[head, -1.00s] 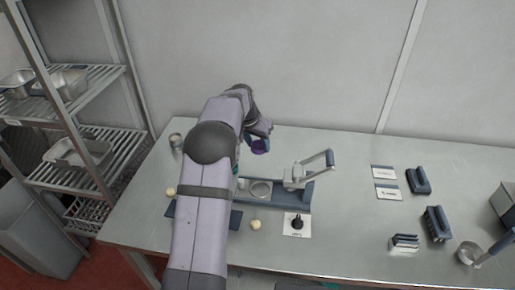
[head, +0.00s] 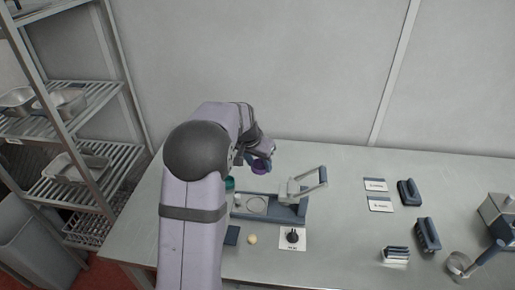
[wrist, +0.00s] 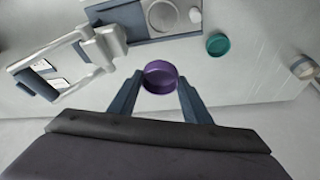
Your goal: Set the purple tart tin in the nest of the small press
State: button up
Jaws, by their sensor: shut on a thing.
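The purple tart tin (head: 260,168) is a small round shallow cup. It is held in my gripper (head: 256,160) above the table, behind the small press. In the wrist view the tin (wrist: 160,77) sits between the two fingertips of my gripper (wrist: 158,88), tilted so its inside shows. The small press (head: 262,217) has a dark blue base, a light grey head and a lever arm at its right. Its round nest (head: 256,205) is empty and uncovered; the nest also shows at the top of the wrist view (wrist: 163,15). The tin is apart from the press.
A teal tin (wrist: 217,44) stands on the table near the press. The press's raised lever (wrist: 47,67) is close by in the wrist view. A pale ball (head: 252,239) and a card with a black knob (head: 292,237) lie in front. Cards and dark blue tools are at right.

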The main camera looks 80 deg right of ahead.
jog(key=a+f, duration=0.4)
jog(key=f, duration=0.2)
jog(key=shift+w+f, duration=0.15)
jog(key=shift+w, duration=0.2)
jog(key=shift+f, duration=0.15)
jog(key=shift+f+b, duration=2.35)
jog(key=shift+f, duration=0.45)
jog(key=shift+f+b, duration=0.7)
jog(key=shift+b, duration=0.45)
dwell(0.4)
jog(key=o, duration=1.2)
